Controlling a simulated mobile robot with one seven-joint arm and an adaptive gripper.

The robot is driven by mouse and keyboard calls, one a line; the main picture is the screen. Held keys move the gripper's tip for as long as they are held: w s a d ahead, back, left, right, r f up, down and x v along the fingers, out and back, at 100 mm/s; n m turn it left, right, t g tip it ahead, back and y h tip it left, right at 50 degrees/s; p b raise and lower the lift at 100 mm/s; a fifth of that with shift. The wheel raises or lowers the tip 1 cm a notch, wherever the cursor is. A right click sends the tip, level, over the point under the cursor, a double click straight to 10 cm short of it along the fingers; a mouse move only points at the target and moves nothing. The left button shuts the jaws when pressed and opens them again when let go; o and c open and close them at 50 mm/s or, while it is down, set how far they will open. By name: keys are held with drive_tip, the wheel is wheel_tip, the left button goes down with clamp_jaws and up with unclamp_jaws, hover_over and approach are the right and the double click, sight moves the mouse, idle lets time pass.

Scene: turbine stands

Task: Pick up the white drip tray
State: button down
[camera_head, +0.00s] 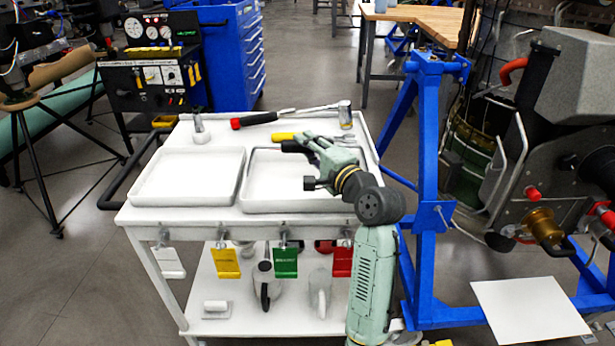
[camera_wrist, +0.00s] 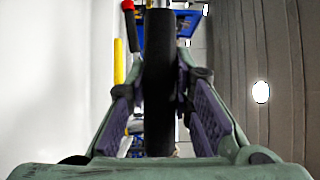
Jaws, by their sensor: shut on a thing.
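Two shallow white trays lie side by side on the white cart top in the head view, a left tray (camera_head: 143,196) and a right tray (camera_head: 262,205). I cannot tell which is the drip tray. My gripper (camera_head: 308,160) is over the back right part of the right tray. In the wrist view, its purple-padded fingers (camera_wrist: 160,105) are closed on the two sides of a dark bar (camera_wrist: 160,80). What the bar belongs to is unclear. The arm hides the right tray's right side.
A small bottle (camera_head: 200,130) stands at back left. A blue stand (camera_head: 428,190) is close on the right. Coloured tags (camera_head: 285,262) hang in front.

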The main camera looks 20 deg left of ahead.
drive_tip(key=shift+r, duration=0.1)
idle(0.4)
drive_tip(key=shift+d+r+b, duration=0.1)
drive_tip(key=shift+r+b, duration=0.3)
drive_tip(key=shift+r, duration=1.35)
drive_tip(key=b+v, duration=0.3)
drive_tip(key=v, duration=1.5)
drive_tip(key=shift+f, duration=0.1)
drive_tip(key=c, duration=1.9)
unclamp_jaws()
drive_tip(key=shift+c, duration=0.2)
clamp_jaws()
